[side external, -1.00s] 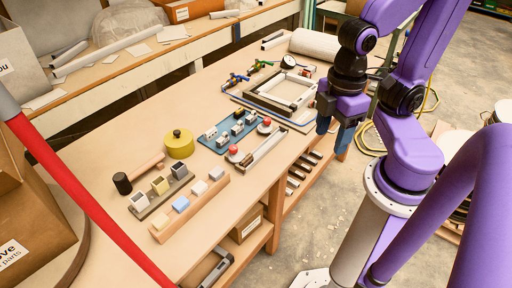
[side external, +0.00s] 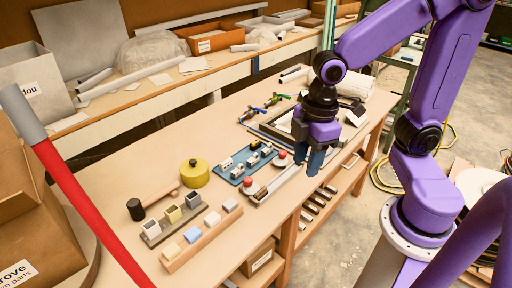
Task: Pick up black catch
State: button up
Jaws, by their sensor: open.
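I cannot make out the black catch for certain at this size. A blue plate (side external: 236,174) on the bench carries several small grey and dark fittings. Beside it lies a long narrow channel (side external: 274,187) with a red-knobbed piece (side external: 248,183) at its near end and another red-knobbed piece (side external: 282,158) close by. My gripper (side external: 314,163) points down over the far end of the channel, right of the blue plate. Its blue fingers are open, and I see nothing held between them. My gripper partly hides the grey frame behind it.
A yellow round tin (side external: 194,173), a black-headed mallet (side external: 136,209) and a wooden rail with blocks (side external: 194,250) stand at the left of the bench (side external: 225,120). Clamps (side external: 279,98) lie at the back. A red bar (side external: 85,205) crosses the left foreground.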

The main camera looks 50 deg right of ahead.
jog(key=w+d+f+n, duration=0.1)
jog(key=w+d+f, duration=0.1)
jog(key=w, duration=1.1)
jog(key=n+t+h, duration=0.1)
jog(key=n+t, duration=0.1)
jog(key=t, duration=0.1)
send_over(256, 142)
jog(key=s, duration=0.2)
notch_tip(256, 142, down, 19)
jog(key=shift+s+r, duration=0.1)
jog(key=shift+s, duration=0.05)
jog(key=shift+x, duration=2.95)
grip_shut()
